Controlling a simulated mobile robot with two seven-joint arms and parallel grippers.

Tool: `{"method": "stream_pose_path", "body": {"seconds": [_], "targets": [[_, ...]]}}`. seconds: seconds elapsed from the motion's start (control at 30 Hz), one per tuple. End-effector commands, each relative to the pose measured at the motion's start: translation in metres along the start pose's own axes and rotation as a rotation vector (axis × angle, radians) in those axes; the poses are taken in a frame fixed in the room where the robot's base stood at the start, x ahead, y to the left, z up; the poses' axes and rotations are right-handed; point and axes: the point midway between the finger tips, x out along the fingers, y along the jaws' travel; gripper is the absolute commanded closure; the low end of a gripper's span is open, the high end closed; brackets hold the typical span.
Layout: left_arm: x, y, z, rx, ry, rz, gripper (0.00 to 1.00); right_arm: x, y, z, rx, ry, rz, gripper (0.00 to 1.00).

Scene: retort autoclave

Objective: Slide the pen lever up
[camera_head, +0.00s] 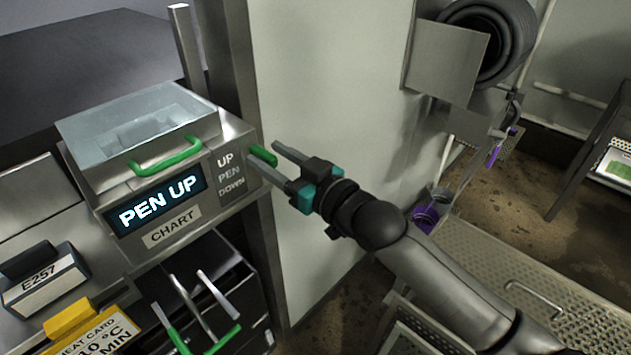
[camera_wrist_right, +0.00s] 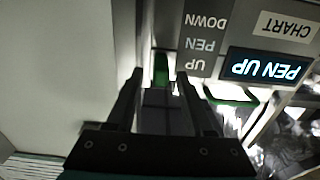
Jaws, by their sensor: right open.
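The pen lever (camera_head: 262,155) is a small green handle on the right side of the chart recorder, beside the printed words UP, PEN and DOWN. It sits near the UP end. The recorder's display (camera_head: 162,200) reads PEN UP. My right gripper (camera_head: 266,158) is open, with its fingertips on either side of the lever. In the right wrist view the green lever (camera_wrist_right: 161,70) stands between the two open fingers (camera_wrist_right: 160,78); I cannot tell whether either touches it. My left gripper is not in view.
The recorder has a clear lid (camera_head: 140,120) with a green handle. Below are an E257 tag (camera_head: 42,285), a yellow heat card (camera_head: 85,325) and a dark rack with green-ended handles. A purple cup (camera_head: 426,215) and perforated metal table (camera_head: 500,270) stand at right.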

Motion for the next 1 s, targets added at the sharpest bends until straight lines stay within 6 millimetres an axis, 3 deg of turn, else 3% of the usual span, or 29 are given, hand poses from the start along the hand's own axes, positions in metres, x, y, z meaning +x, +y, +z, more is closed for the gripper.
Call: {"method": "stream_pose_path", "body": {"seconds": [0.6, 0.8, 1.0], "targets": [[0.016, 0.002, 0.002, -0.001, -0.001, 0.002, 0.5, -0.11, 0.0, 0.002, -0.002, -0.002, 0.0, 0.47], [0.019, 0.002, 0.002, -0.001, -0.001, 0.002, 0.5, -0.129, 0.0, 0.0, 0.0, 0.001, 0.0, 0.47], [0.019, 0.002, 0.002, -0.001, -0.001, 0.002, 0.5, -0.134, 0.0, -0.001, -0.001, 0.002, 0.0, 0.47]]}}
